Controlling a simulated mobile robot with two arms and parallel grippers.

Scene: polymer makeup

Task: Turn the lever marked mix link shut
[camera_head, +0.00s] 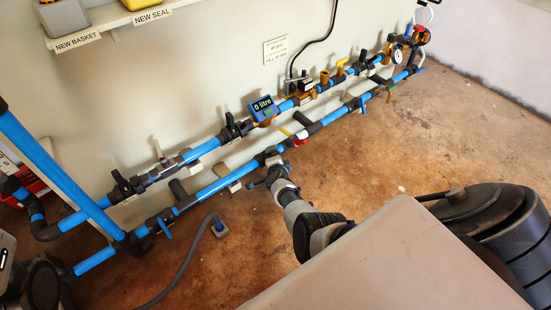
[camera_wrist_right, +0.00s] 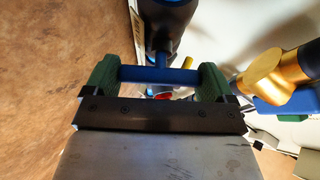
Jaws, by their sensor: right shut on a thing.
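My right gripper (camera_head: 272,174) is at the lower pipe run in the head view, beside a dark valve body (camera_head: 268,155). In the right wrist view, its green pads are shut on the two ends of a blue lever (camera_wrist_right: 158,75). The lever lies crosswise between the pads, and a dark, rounded pipe part (camera_wrist_right: 172,22) is just beyond it. In the head view the gripper hides most of this lever. No "mix link" marking can be read in either view.
Other blue levers hang from the lower pipe at left (camera_head: 165,228) and right (camera_head: 362,106). A red-handled valve (camera_head: 297,141) is close right of my gripper. The upper pipe carries a "0 litre" display (camera_head: 263,108).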

